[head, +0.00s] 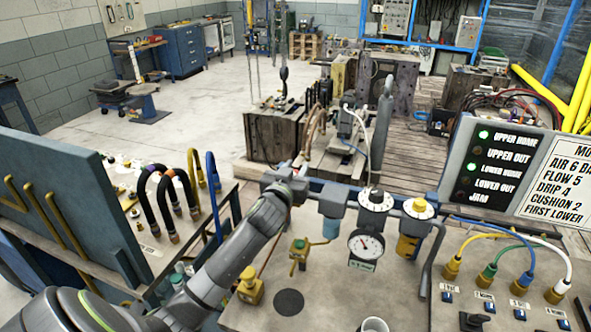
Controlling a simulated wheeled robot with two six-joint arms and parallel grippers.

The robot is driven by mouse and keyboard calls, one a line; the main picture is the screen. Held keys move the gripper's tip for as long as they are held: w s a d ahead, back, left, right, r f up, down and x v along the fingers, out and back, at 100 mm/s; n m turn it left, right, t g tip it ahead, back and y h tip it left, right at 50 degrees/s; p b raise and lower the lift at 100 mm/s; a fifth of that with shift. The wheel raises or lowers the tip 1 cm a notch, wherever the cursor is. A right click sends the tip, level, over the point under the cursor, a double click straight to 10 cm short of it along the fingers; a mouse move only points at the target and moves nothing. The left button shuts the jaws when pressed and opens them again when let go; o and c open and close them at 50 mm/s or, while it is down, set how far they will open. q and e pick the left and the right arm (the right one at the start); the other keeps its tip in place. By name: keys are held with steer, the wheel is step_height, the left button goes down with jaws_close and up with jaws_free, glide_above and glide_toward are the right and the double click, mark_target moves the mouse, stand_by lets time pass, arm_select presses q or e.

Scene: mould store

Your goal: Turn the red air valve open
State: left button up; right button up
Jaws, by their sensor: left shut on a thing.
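My left gripper (294,174) is at the left end of the grey air-line assembly (332,200), at the far end of my arm. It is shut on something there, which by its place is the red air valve. The gripper and wrist hide the valve, so its red handle and its angle cannot be made out. To the right on the same line are a white-dialled regulator (376,199), a round pressure gauge (366,244) and a yellow-and-white knob (419,208). My right gripper is not in view.
A small yellow valve (299,251) and a yellow fitting (250,287) stand close to my left forearm. A cup (374,326) is at the front edge. A lamp board (497,165) and coloured cables are on the right.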

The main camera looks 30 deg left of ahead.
arm_select(q)
steer(key=shift+f+n+g+y+b, duration=0.15)
steer(key=shift+n+g+y+b, duration=0.25)
steer(key=shift+n+y+b, duration=0.75)
steer(key=n+g+y+b, duration=0.1)
steer(key=y, duration=0.1)
steer(key=n+g+y+b, duration=0.3)
steer(key=y+b, duration=0.1)
steer(key=shift+s+a+y, duration=0.2)
steer(key=shift+a+y, duration=0.05)
steer(key=shift+a, duration=0.1)
steer(key=shift+s+a+n+g+y+b, duration=0.1)
steer(key=shift+s+n+g+y+b, duration=0.05)
steer(key=shift+n+g+y+b, duration=0.55)
steer(key=shift+s+a+n+g+y+b, duration=0.1)
steer(key=shift+n+g+y+b, duration=0.3)
steer(key=shift+n+g+b, duration=0.45)
steer(key=shift+r, duration=0.2)
steer(key=o, duration=1)
